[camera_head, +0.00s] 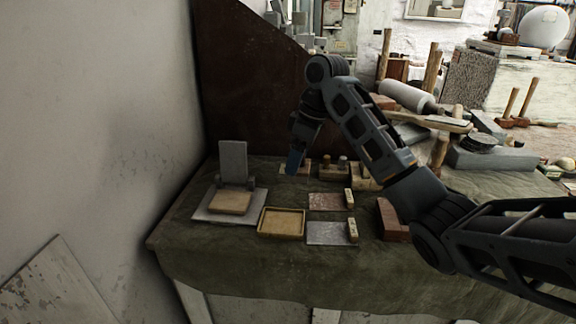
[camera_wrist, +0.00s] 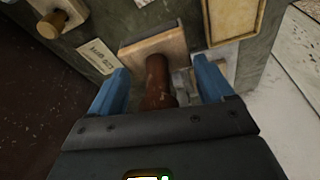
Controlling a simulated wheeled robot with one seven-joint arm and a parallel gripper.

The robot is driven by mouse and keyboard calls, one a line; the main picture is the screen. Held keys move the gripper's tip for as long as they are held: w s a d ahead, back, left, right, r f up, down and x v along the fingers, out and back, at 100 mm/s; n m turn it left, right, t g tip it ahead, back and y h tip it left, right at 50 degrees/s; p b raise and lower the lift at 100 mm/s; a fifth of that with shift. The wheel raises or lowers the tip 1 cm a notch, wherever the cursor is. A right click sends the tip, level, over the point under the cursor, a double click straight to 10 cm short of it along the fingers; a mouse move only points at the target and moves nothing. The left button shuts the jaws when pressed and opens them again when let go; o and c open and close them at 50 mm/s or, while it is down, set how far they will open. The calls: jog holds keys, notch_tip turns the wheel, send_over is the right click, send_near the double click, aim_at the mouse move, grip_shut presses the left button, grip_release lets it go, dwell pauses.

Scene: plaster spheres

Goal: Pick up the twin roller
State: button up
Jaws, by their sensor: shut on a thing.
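My gripper (camera_head: 294,162) reaches down to the back of the cloth-covered table in the head view. In the wrist view its two blue fingers (camera_wrist: 161,88) stand on either side of a reddish-brown handle (camera_wrist: 157,82) with a grey metal part (camera_wrist: 181,82) beside it. I take this to be the twin roller, and the gripper is shut on it. A pale wooden block (camera_wrist: 155,48) lies right at the handle's far end. Whether the roller touches the block or the table cannot be told. The gripper hides most of it in the head view.
A shallow wooden tray (camera_head: 281,236), a brown plate (camera_head: 326,201) and a grey plate (camera_head: 325,233) lie in front. A grey upright panel (camera_head: 233,158) stands at left. A dark board (camera_head: 235,90) rises behind.

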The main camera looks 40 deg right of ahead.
jog(key=s+d+r+p, duration=0.1)
jog(key=s+r+p, duration=0.2)
jog(key=s+r, duration=0.2)
jog(key=s, duration=0.3)
jog(key=shift+s, duration=0.1)
jog(key=o, duration=0.6)
jog(key=c, duration=0.5)
